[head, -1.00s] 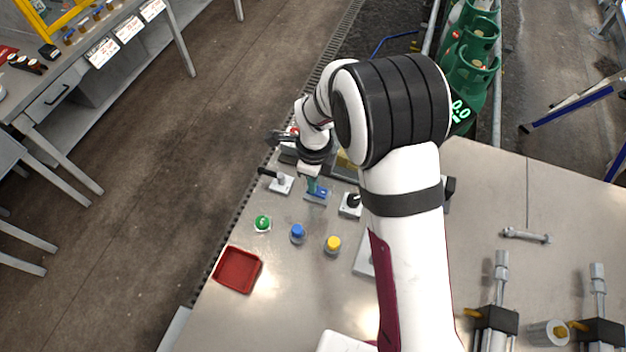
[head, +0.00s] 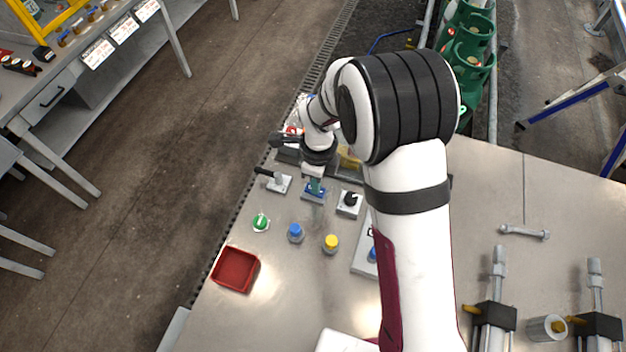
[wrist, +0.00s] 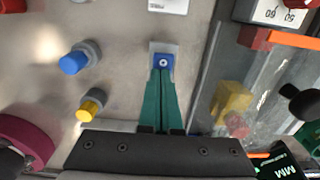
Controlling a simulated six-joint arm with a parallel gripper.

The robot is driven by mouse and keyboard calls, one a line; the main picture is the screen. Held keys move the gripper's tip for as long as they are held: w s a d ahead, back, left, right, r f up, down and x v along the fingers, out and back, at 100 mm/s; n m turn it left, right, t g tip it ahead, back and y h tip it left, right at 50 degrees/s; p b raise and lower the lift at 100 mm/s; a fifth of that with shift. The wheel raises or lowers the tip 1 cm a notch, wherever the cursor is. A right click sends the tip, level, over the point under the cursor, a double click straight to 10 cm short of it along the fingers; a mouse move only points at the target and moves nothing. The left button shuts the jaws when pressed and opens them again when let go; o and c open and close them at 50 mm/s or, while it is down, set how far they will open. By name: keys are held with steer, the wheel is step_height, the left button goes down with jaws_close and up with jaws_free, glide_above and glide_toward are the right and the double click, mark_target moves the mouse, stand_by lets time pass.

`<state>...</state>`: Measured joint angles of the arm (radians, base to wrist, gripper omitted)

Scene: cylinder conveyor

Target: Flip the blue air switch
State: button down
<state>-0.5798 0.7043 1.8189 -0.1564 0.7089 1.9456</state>
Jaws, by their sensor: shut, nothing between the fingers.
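The blue air switch (head: 314,191) sits on a small grey plate on the table, partly hidden behind my fingers in the head view. In the wrist view a blue switch face (wrist: 163,62) with a pale round mark on a light plate lies right at my fingertips. My gripper (head: 315,186) points down at the switch, its teal fingers (wrist: 162,74) shut together and empty. The tips overlap the switch's edge in the wrist view; I cannot tell whether they touch it. I cannot tell which way the switch is tilted.
A lever switch (head: 278,182) stands left of the switch and a black knob (head: 350,200) right of it. A clear-sided unit (wrist: 225,85) is close beside the fingers.

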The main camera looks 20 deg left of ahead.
step_height(320, 180, up, 14)
steer(key=d, duration=0.3)
steer(key=shift+f, duration=0.1)
stand_by(0.4)
steer(key=s+d+r+n, duration=0.5)
steer(key=s+d, duration=0.2)
steer(key=d, duration=0.3)
steer(key=s+d+n, duration=0.3)
steer(key=s, duration=0.4)
steer(key=s+d+n+y, duration=0.1)
steer(key=s+d+n, duration=0.2)
steer(key=s, duration=0.4)
steer(key=shift+f+n+y, duration=0.15)
steer(key=shift+n+y, duration=0.15)
steer(key=shift+n, duration=0.4)
